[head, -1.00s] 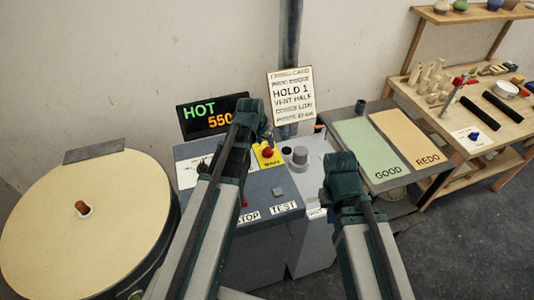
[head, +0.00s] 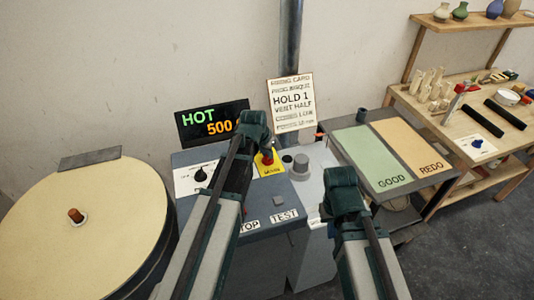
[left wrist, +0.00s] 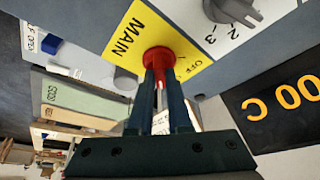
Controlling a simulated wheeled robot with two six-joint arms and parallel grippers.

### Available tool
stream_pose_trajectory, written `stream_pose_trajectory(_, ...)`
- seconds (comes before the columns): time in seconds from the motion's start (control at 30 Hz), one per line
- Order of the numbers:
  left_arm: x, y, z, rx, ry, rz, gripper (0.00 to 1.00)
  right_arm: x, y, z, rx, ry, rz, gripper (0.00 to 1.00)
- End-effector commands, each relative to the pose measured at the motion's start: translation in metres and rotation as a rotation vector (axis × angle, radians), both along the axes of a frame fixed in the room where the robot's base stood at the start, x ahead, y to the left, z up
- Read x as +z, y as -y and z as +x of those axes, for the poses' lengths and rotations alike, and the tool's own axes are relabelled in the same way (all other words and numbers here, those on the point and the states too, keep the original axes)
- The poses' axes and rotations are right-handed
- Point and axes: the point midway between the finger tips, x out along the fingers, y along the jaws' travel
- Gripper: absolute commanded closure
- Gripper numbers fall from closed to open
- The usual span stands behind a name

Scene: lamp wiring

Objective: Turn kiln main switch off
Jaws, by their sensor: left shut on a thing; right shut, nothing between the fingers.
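The kiln main switch is a red knob (head: 267,157) on a yellow plate (head: 275,168) on the control panel. In the left wrist view the red knob (left wrist: 159,58) sits between my left fingertips, and its plate (left wrist: 135,38) reads MAIN and OFF. My left gripper (left wrist: 160,72) is shut on this knob. In the head view my left gripper (head: 260,143) reaches over the panel and hides part of the knob. My right gripper (head: 341,185) is shut and empty, right of the panel; its fingertips are mostly hidden.
A display (head: 212,122) reads HOT 500. A black dial (head: 201,174), a grey button (head: 279,200) and STOP and TEST labels share the panel. The round kiln lid (head: 75,235) is at left. GOOD and REDO trays (head: 392,180) stand at right.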

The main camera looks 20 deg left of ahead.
Motion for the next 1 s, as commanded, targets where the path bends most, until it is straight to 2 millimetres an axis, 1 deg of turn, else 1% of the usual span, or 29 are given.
stream_pose_trajectory(0.27,-0.0001,0.0003,-0.0002,0.012,0.000,0.000,1.00,-0.0001,0.0000,0.0000,0.000,0.000,0.000,1.00)
stream_pose_trajectory(0.47,0.0000,0.0008,-0.0005,0.089,0.000,0.001,1.00,-0.0001,0.0000,0.0000,0.000,0.000,0.000,1.00)
stream_pose_trajectory(0.67,0.0000,0.0023,-0.0002,0.246,0.001,0.002,1.00,-0.0001,0.0000,0.0000,0.000,0.000,0.000,1.00)
stream_pose_trajectory(1.0,0.0000,0.0045,0.0012,0.568,0.000,0.002,1.00,-0.0001,0.0000,0.0000,0.000,0.000,0.000,1.00)
